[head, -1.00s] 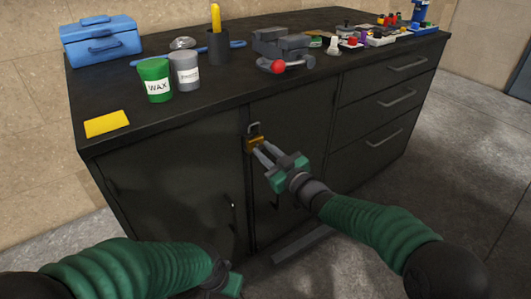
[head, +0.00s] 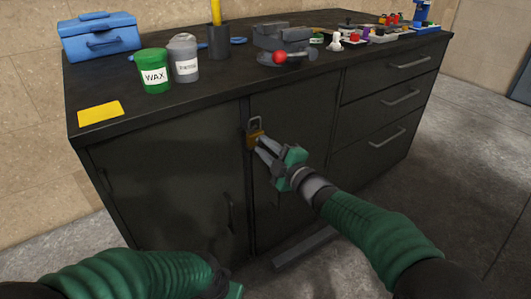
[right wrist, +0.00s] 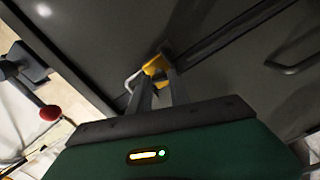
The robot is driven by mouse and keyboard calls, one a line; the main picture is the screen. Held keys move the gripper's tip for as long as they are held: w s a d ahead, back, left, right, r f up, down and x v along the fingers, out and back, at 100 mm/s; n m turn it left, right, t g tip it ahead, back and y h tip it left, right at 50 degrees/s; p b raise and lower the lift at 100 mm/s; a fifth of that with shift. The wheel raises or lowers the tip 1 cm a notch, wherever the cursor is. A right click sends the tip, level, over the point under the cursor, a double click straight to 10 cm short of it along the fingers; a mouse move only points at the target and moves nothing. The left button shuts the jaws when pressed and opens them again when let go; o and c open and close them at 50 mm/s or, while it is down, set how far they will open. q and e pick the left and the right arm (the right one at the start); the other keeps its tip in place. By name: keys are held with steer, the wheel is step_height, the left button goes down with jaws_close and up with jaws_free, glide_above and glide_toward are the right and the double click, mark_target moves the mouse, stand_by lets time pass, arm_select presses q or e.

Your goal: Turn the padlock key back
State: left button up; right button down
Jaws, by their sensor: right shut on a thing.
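The brass padlock (head: 255,136) hangs by its grey shackle at the seam between the two cabinet doors. My right gripper (head: 261,147) reaches it from the lower right, its two grey fingers together at the padlock's lower face. In the right wrist view the yellow padlock (right wrist: 157,65) shows just beyond the fingertips. The right gripper is shut on the key, which the fingers mostly hide, so its turn angle cannot be read. Only a green part of my left gripper shows at the bottom edge of the head view; its fingers are out of sight.
The dark cabinet (head: 165,185) has door handles below the padlock and drawers at right. On its top stand a blue toolbox (head: 100,38), a green wax can (head: 154,72), a grey can (head: 184,62), a yellow pad (head: 101,112) and a vise (head: 282,38). Floor at right is clear.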

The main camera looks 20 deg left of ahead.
steer(key=shift+f+n+b, duration=0.15)
steer(key=shift+n+b, duration=0.5)
steer(key=shift+n, duration=0.45)
steer(key=shift+f+n+b, duration=0.15)
steer(key=shift+n+b, duration=0.5)
steer(key=shift+n, duration=0.45)
steer(key=c, duration=1.2)
jaws_free()
steer(key=shift+a, duration=0.1)
steer(key=shift+r, duration=0.1)
steer(key=p+v, duration=0.5)
steer(key=v, duration=1.2)
